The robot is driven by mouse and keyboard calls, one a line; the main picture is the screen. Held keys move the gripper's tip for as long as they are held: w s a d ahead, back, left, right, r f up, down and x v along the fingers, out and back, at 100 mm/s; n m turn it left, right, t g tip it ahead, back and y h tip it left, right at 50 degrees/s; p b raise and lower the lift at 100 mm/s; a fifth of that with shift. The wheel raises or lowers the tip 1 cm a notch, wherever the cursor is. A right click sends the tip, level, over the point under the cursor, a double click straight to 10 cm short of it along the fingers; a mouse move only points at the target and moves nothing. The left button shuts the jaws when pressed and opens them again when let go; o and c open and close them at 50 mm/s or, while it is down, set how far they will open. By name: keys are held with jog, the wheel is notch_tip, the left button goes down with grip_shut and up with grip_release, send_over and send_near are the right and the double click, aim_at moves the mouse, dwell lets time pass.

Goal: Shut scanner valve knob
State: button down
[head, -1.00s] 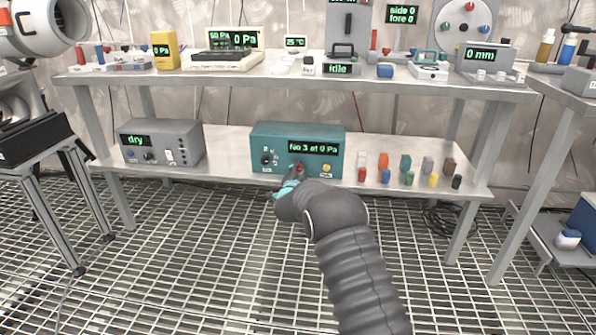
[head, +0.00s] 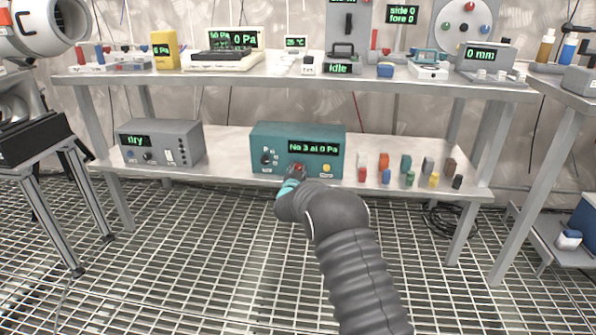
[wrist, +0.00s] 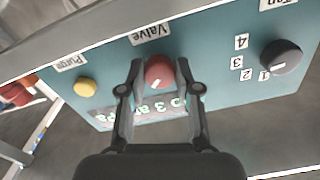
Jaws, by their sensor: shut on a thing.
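The teal scanner box (head: 262,138) stands on the lower shelf, and its display reads "No 3 at 0 Pa". Its red valve knob (wrist: 160,71), under the label "Valve", has a white pointer mark and sits between my gripper's fingertips in the wrist view. My gripper (wrist: 160,76) is shut on this knob, one finger on each side. In the head view my gripper (head: 294,172) is at the lower middle of the box front, and the knob is largely hidden there. The black tap knob (wrist: 281,57) and the yellow purge button (wrist: 85,87) are on either side of the valve knob.
A grey box (head: 182,140) reading "dry" stands to the left on the same shelf. Several small coloured blocks (head: 409,178) stand to the right of the scanner. The upper shelf (head: 290,82) with instruments overhangs the scanner. The grating floor in front is clear.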

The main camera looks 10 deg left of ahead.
jog(key=n+p, duration=0.1)
jog(key=n, duration=0.3)
jog(key=shift+n, duration=0.3)
jog(key=n+p, duration=0.1)
jog(key=n, duration=0.4)
jog(key=shift+n, duration=0.3)
jog(key=c, duration=0.8)
grip_release()
jog(key=shift+s, duration=0.1)
jog(key=s, duration=1.2)
jog(key=shift+a, duration=0.25)
jog(key=shift+f, duration=0.1)
